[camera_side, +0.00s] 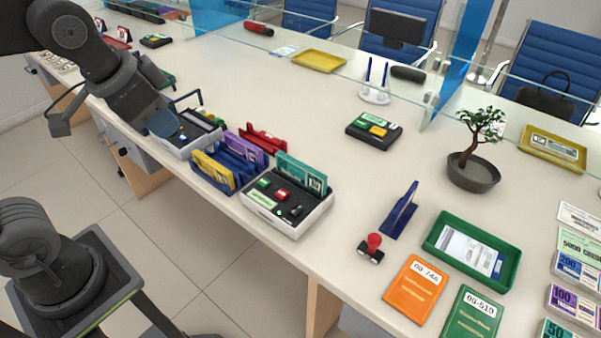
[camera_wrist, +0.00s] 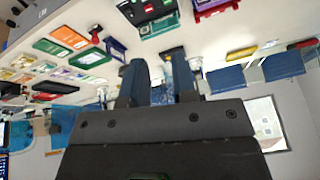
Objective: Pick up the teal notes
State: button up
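The teal notes (camera_side: 301,173) stand upright as a flat stack at the back edge of a light grey tray (camera_side: 315,217) in the side view. In the wrist view, a teal-green strip (camera_wrist: 160,27) beside a black tray looks like the same notes, beyond my fingertips. My gripper (camera_side: 180,113) is at the left in the side view, well left of the teal notes and above another grey tray. In the wrist view my gripper (camera_wrist: 159,65) has its two fingers apart, with nothing held between them.
A blue rack (camera_side: 228,167) with yellow and purple notes stands just left of the teal notes, and a red holder (camera_side: 263,139) behind. A black tray (camera_side: 374,130) lies behind right. A bonsai (camera_side: 473,170) stands further right. The counter between them is clear.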

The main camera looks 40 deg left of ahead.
jog(key=w+d+m+g, duration=0.1)
jog(key=w+m, duration=0.2)
jog(key=w, duration=0.3)
jog(key=m+g+y, duration=0.3)
jog(key=m+g, duration=0.1)
jog(key=m, duration=0.9)
send_over(301, 164)
jog(key=d, duration=0.4)
notch_tip(301, 164, down, 15)
jog(key=x, duration=0.8)
jog(key=shift+s+a+f, duration=0.1)
jog(key=shift+a, duration=0.1)
jog(key=shift+a+x, duration=0.1)
jog(key=shift+x, duration=1.2)
jog(key=shift+a+x, duration=0.15)
jog(key=shift+x, duration=1.15)
jog(key=shift+c, duration=0.3)
grip_shut()
